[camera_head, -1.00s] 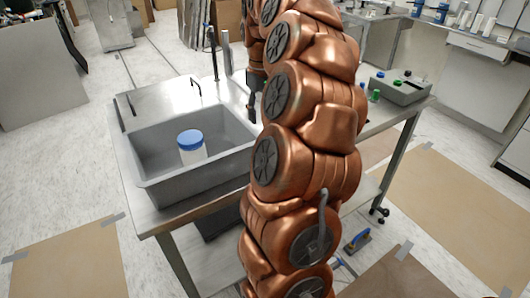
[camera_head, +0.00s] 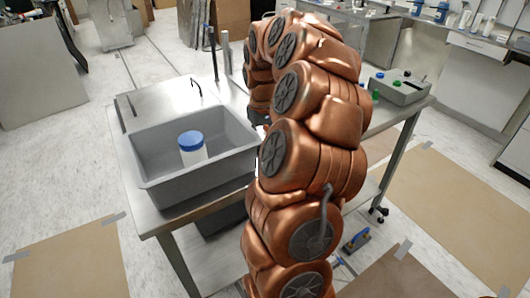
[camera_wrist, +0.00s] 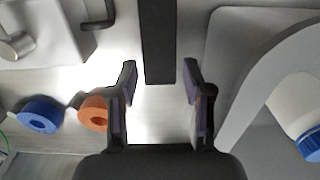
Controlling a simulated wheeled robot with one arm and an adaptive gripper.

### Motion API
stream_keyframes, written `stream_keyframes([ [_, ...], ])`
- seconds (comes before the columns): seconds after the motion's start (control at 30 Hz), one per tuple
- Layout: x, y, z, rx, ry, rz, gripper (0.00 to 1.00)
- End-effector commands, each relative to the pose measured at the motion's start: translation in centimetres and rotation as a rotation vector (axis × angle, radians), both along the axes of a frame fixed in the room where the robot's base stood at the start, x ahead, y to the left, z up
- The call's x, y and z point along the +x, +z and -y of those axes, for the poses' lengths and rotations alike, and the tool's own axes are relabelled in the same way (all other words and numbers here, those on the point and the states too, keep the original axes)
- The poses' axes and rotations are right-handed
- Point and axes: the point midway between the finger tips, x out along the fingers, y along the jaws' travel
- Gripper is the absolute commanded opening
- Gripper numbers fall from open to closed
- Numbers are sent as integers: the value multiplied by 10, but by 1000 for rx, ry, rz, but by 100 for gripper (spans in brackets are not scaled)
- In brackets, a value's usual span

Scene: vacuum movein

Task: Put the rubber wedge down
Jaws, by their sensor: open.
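A long dark grey bar (camera_wrist: 157,42), which looks like the rubber wedge, lies on the pale metal bench top in the wrist view. The bar looks apart from both fingers. In the head view my copper arm hides the gripper and the wedge.
A grey tub (camera_head: 160,182) holding a white jar with a blue lid (camera_head: 191,142) stands left of my arm, close to the gripper's right in the wrist view. Orange (camera_wrist: 94,112) and blue (camera_wrist: 41,114) rings lie left. A grey box with green items (camera_head: 399,88) stands at the bench's far right.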

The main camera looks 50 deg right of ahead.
Motion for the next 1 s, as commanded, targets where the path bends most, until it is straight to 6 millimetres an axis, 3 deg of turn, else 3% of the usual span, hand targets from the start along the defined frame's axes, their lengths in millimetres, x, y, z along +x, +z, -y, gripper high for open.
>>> stream_keyframes([
  [0.13, -1, -18, 0, 3, 0, -1, 50],
  [0.37, 0, -20, 0, 0, -1, 1, 50],
  [0.83, 0, -20, 0, -1, 0, 2, 3],
  [1.0, 0, -20, 0, -1, 0, 2, 0],
])
